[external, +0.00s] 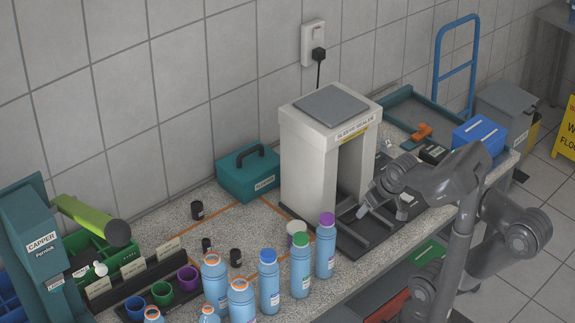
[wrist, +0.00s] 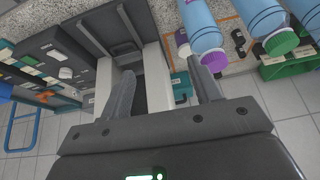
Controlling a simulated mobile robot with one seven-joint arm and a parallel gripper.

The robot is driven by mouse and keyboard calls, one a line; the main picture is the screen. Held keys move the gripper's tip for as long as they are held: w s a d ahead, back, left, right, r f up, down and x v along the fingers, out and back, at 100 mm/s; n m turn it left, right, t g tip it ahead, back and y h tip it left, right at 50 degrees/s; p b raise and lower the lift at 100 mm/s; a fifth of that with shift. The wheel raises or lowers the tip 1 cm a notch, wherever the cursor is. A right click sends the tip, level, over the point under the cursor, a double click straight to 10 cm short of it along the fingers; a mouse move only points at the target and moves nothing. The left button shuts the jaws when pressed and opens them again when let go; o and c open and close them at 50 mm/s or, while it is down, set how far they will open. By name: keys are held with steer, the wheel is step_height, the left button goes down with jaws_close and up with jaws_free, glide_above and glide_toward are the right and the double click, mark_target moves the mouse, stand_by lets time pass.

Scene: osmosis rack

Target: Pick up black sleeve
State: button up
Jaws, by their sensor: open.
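Three small black cylinders that look like black sleeves stand on the speckled counter: one at the back (external: 197,210) and two nearer the bottles, one (external: 206,245) left of the other (external: 236,257). A small black piece, perhaps one of these, shows near the bottles in the wrist view (wrist: 238,38). My gripper (external: 363,211) is low beside the white sleeve sealer (external: 300,150), to the right of the bottles and well apart from the cylinders. In the wrist view my gripper (wrist: 163,70) is open, with nothing seen held between the fingers.
Blue bottles (external: 301,270) with coloured caps stand along the front edge, between my gripper and the cylinders. A teal box (external: 248,175) is behind. The green capper (external: 42,240) and coloured cups (external: 162,293) are at left. A blue box (external: 479,135) is at right.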

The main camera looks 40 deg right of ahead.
steer(key=w+a+r+g, duration=0.15)
steer(key=w+a, duration=0.45)
steer(key=w, duration=0.6)
steer(key=m+g, duration=0.2)
steer(key=g, duration=0.2)
glide_toward(235, 252)
steer(key=shift+s+a, duration=0.15)
steer(key=shift+a, duration=0.05)
step_height(235, 252, down, 5)
steer(key=shift+a+f, duration=0.15)
steer(key=shift+f, duration=0.05)
steer(key=shift+d+f, duration=0.15)
steer(key=shift+f, duration=1.3)
steer(key=shift+d+f, duration=0.1)
steer(key=shift+f, duration=1.35)
steer(key=shift+c, duration=0.5)
steer(key=c, duration=1)
